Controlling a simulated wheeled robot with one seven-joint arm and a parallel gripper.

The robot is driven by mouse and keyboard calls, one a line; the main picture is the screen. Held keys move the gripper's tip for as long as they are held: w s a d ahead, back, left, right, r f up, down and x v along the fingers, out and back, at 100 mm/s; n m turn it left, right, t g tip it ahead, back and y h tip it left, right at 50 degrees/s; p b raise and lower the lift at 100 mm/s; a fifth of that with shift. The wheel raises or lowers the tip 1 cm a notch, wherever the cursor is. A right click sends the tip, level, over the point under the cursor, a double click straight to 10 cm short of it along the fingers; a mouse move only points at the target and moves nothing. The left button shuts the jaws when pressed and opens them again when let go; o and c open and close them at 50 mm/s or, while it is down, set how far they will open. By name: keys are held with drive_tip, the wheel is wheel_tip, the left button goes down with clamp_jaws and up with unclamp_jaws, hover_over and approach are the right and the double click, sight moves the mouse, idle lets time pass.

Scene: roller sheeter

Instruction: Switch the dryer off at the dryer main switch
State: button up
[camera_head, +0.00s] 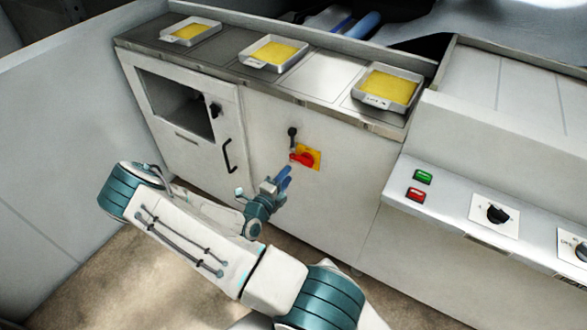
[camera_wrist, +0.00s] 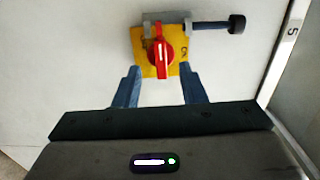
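The dryer main switch is a red rotary handle (camera_head: 302,158) on a yellow plate (camera_head: 314,152), on the front of the white cabinet. In the wrist view the red handle (camera_wrist: 163,58) stands upright on the yellow plate (camera_wrist: 143,68), and lettering that looks like "ON" shows on the plate's right side. My gripper (camera_head: 286,176) is just below and in front of the switch. In the wrist view its two blue fingers (camera_wrist: 163,84) are spread on either side of the handle's lower end, with a gap to it. The gripper holds nothing.
A black-knobbed lever (camera_head: 292,133) sits just above the switch; its rod (camera_wrist: 212,27) shows beside the plate in the wrist view. A cabinet door with a black handle (camera_head: 228,155) is at left. A control panel with green (camera_head: 423,177) and red (camera_head: 415,195) buttons is at right.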

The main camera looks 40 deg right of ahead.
drive_tip(key=v, duration=0.7)
drive_tip(key=shift+a, duration=0.1)
idle(0.5)
drive_tip(key=s+a+r+n+g+y, duration=0.1)
drive_tip(key=s+a+r+n+y, duration=0.4)
drive_tip(key=r+n, duration=0.5)
drive_tip(key=s+a+r+n+g+y+p, duration=0.1)
drive_tip(key=s+a+r+n+y, duration=0.4)
drive_tip(key=r+n, duration=0.5)
drive_tip(key=s+a+r+n+g+y, duration=0.2)
drive_tip(key=s+a+r+n+y, duration=0.3)
drive_tip(key=r+n, duration=0.5)
drive_tip(key=shift+a+n+y+p, duration=0.4)
drive_tip(key=shift+n+y, duration=0.1)
drive_tip(key=shift+y, duration=0.3)
drive_tip(key=shift+d, duration=0.1)
